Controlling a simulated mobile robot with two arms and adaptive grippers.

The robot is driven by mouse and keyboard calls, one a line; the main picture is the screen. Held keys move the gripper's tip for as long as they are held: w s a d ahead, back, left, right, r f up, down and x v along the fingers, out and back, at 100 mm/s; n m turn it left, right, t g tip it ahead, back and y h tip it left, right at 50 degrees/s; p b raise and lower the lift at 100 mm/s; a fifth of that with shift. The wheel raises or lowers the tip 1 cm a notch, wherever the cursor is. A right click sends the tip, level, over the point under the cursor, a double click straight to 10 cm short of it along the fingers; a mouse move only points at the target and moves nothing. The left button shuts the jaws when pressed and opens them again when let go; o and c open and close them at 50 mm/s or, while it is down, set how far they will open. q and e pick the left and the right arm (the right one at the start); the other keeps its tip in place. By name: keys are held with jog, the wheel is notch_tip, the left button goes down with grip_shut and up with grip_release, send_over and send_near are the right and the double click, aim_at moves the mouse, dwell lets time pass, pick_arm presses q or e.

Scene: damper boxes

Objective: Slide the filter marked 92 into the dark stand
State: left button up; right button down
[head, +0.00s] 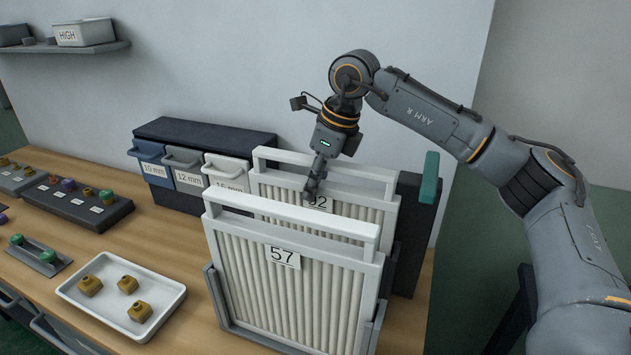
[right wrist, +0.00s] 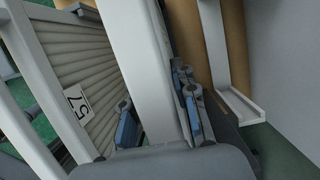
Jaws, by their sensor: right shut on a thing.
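The filter marked 92 (head: 345,205) is a white-framed pleated panel with a top handle. It stands upright behind the filter marked 57 (head: 300,285), which hides most of it. My right gripper (head: 314,188) comes down from above and is shut on the handle of filter 92. The right wrist view shows that handle (right wrist: 150,60) between the fingers. A dark upright piece with a teal top part (head: 415,235) shows at the right, beside filter 92; I cannot tell whether it is the dark stand. The lower edge of filter 92 is hidden. My left gripper is not in view.
Filter 57 stands close in front, in a grey holder (head: 213,290); it also shows in the right wrist view (right wrist: 80,65). A drawer unit (head: 205,130) is at the back left. A white tray (head: 165,320) with brass pieces lies left on the wooden table.

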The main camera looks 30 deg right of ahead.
jog(key=c, duration=1.1)
grip_release()
jog(key=shift+r, duration=0.1)
jog(key=shift+o, duration=0.6)
jog(key=shift+s, duration=0.1)
